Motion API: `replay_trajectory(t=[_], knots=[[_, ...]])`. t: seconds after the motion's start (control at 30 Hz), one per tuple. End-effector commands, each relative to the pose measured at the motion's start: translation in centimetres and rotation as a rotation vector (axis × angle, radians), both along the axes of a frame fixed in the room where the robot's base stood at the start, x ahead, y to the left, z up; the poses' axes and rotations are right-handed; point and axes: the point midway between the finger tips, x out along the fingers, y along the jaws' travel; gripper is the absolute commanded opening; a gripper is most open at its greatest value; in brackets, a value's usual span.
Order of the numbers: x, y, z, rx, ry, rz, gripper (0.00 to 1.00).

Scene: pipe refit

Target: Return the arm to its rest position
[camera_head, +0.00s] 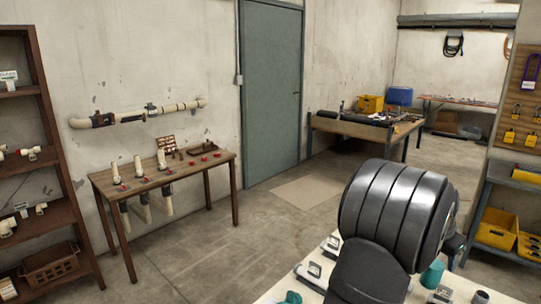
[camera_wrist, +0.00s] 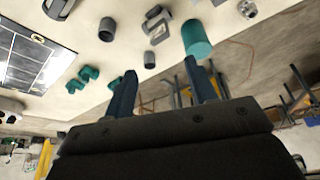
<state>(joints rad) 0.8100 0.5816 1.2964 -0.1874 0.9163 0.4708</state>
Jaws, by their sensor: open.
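My gripper (camera_wrist: 163,80) shows in the wrist view with its two dark fingers spread apart and nothing between them. The wrist view looks upside down, with a pale worktop (camera_wrist: 150,50) across its top. The fingers point toward that worktop; I cannot tell the distance. On it are a teal cylinder (camera_wrist: 196,38), teal fittings (camera_wrist: 84,78), a dark grey ring (camera_wrist: 107,29) and a small grey cylinder (camera_wrist: 149,60). In the head view my black arm is at lower right, and the gripper itself does not show.
In the head view the pale worktop (camera_head: 325,252) lies around my arm. A wooden table (camera_head: 195,170) with upright pipes stands left, beside a brown shelf (camera_head: 45,195). A workbench (camera_head: 365,128) stands at the back, a pegboard (camera_head: 520,100) at right. The middle floor is clear.

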Motion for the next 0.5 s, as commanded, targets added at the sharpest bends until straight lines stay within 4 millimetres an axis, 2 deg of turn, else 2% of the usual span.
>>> replay_trajectory(t=[0.3, 0.5], knots=[[-4.5, 2.9, 0.6, -0.001, 0.000, -0.063, 0.52], [-6.7, 4.6, 0.7, -0.001, 0.000, -0.094, 0.52]])
